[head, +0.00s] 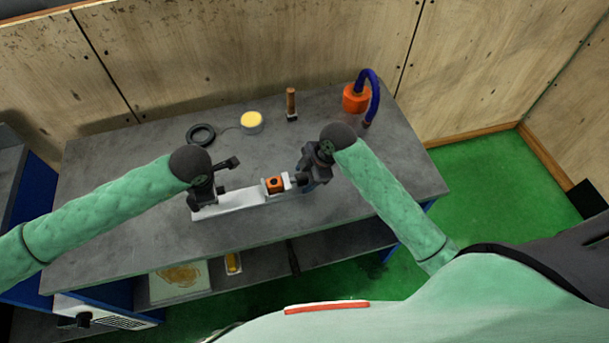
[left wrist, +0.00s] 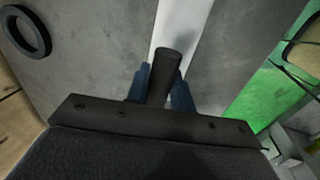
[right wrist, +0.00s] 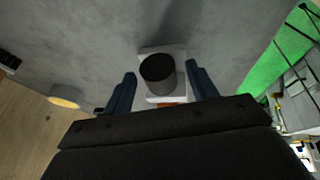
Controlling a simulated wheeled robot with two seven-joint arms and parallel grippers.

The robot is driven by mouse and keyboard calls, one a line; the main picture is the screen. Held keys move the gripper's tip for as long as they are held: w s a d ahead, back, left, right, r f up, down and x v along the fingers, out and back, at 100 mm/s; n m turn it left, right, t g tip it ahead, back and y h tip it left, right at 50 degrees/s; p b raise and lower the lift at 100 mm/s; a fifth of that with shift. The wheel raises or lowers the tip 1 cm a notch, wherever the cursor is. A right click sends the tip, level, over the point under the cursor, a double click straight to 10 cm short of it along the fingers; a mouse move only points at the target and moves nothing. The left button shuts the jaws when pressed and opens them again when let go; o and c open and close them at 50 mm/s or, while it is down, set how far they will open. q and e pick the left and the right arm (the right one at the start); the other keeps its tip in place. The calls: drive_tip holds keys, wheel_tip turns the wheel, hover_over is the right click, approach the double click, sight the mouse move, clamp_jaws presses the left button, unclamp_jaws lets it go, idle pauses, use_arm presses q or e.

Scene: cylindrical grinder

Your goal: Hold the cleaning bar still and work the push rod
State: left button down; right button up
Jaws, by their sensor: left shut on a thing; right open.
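A white bar-shaped fixture (head: 235,199) lies on the grey bench, with an orange block (head: 274,185) set near its right end. My left gripper (head: 203,197) is at the fixture's left end. In the left wrist view its blue fingers (left wrist: 163,92) are shut on a dark round bar (left wrist: 167,68), which I take as the cleaning bar. My right gripper (head: 308,177) is at the fixture's right end, open. In the right wrist view a dark round knob (right wrist: 157,70), seemingly the push rod's end, stands between the spread fingers (right wrist: 160,88), with visible gaps on both sides.
Behind the fixture are a black ring (head: 201,134), a yellow-topped tin (head: 251,121), a wooden-handled tool (head: 291,103) and an orange container with a blue hose (head: 355,98). The grey bench top (head: 345,205) is clear at the right front. Wooden walls stand behind.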

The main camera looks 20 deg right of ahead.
drive_tip(key=shift+f, duration=0.1)
clamp_jaws()
drive_tip(key=shift+d, duration=2.25)
unclamp_jaws()
drive_tip(key=v, duration=1.2)
